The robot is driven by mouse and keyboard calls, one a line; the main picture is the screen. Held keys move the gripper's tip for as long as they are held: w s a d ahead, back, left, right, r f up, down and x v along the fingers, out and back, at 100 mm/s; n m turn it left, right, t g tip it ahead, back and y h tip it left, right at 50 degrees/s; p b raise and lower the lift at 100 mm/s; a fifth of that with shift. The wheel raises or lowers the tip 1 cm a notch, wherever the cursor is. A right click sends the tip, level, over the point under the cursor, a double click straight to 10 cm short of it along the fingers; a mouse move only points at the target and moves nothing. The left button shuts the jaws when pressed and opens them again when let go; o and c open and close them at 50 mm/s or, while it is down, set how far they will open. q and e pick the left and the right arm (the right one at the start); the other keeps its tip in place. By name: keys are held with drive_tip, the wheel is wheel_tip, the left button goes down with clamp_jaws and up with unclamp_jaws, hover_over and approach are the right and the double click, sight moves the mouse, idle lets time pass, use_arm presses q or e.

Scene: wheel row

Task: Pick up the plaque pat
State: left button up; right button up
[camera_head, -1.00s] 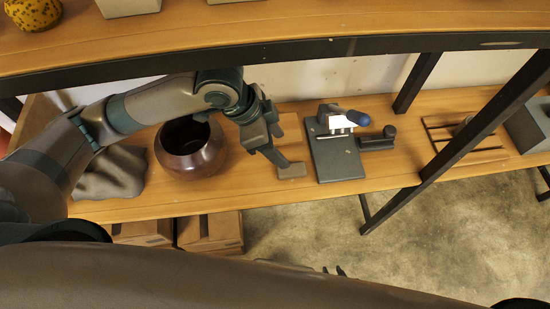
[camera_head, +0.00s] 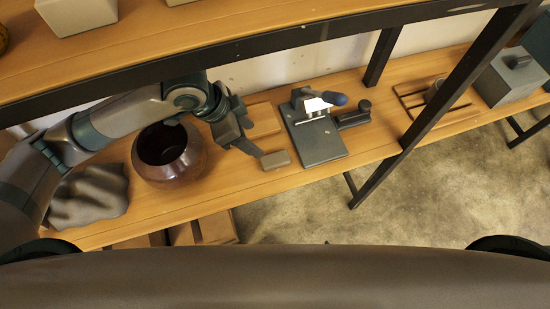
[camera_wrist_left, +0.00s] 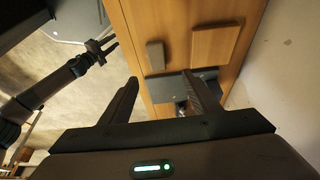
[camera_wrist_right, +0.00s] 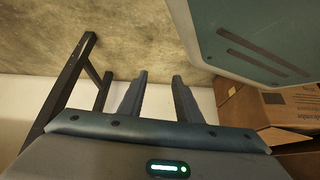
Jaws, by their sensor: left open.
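I take the plaque pat to be the small flat grey-brown block (camera_head: 275,159) lying near the front edge of the wooden shelf; it also shows in the left wrist view (camera_wrist_left: 155,56). My left gripper (camera_head: 257,145) is just left of and above it, angled down toward it. In the left wrist view its two fingers (camera_wrist_left: 160,78) stand apart with nothing between them, and the block shows beyond the tips. My right gripper (camera_wrist_right: 160,76) is outside the head view. Its fingers are apart and empty over the floor in the right wrist view.
A dark round pot (camera_head: 167,153) and a grey lumpy object (camera_head: 88,195) stand left of the block. A wooden board (camera_head: 262,120) lies behind it. A dark slab with a device (camera_head: 318,142) is close on the right. An upper shelf beam (camera_head: 255,40) runs above my arm.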

use_arm(q)
approach(275, 159)
drive_tip(key=shift+w+d+f, duration=0.25)
drive_tip(key=shift+f, duration=0.25)
drive_tip(key=shift+w+d+f, duration=0.2)
drive_tip(key=shift+w+f, duration=0.05)
drive_tip(key=shift+f, duration=0.3)
drive_tip(key=shift+d+f, duration=0.1)
drive_tip(key=shift+f, duration=0.25)
use_arm(e)
drive_tip(key=shift+s+d+f+g, duration=0.2)
drive_tip(key=shift+s+d+f, duration=0.05)
drive_tip(key=shift+s, duration=0.35)
drive_tip(key=shift+s+d+f+g, duration=0.2)
drive_tip(key=shift+s+d+f, duration=0.05)
drive_tip(key=shift+s, duration=0.35)
use_arm(q)
drive_tip(key=shift+p, duration=0.3)
use_arm(e)
drive_tip(key=shift+w+r, duration=0.1)
drive_tip(key=shift+w, duration=0.05)
